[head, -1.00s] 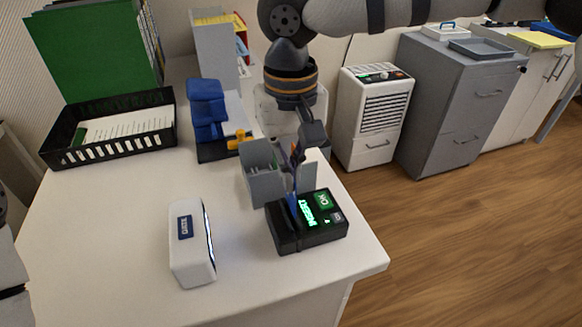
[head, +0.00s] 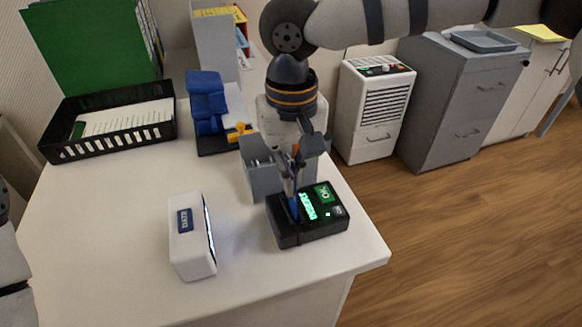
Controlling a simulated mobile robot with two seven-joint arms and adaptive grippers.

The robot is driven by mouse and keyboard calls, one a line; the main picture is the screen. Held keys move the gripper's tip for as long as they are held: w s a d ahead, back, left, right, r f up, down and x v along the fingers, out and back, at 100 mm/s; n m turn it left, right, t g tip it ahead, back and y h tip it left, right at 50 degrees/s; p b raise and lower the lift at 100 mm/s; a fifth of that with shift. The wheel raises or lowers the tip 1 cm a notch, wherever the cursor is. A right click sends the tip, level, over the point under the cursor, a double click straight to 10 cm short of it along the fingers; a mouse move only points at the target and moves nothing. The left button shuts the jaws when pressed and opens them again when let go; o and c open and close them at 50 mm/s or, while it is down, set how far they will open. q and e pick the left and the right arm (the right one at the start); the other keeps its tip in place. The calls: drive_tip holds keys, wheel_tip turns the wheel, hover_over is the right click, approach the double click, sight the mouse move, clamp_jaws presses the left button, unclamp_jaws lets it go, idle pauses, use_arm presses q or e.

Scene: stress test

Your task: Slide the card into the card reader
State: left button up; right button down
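The black card reader (head: 322,228) sits near the table's right front edge, its lit panel showing green text and a green "OK" patch. A thin, dark blue card (head: 293,203) stands upright at the left part of the reader, its lower end at the slot. How deep it sits I cannot tell. My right gripper (head: 295,164) is above the reader, pointing down, its fingers spread on both sides of the card's upper part. It looks open, with the card between the fingers. My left gripper is not in view.
A white box-shaped device (head: 191,240) with a blue label stands left of the reader. A grey holder (head: 262,180) stands close behind the reader. A black tray (head: 70,147), blue stapler-like object (head: 206,105) and green binder (head: 95,50) are farther back. The table's front left is clear.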

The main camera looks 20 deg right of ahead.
drive_tip(key=shift+f, duration=1.25)
drive_tip(key=c, duration=1.7)
unclamp_jaws()
wheel_tip(320, 180, up, 12)
drive_tip(key=shift+r, duration=0.1)
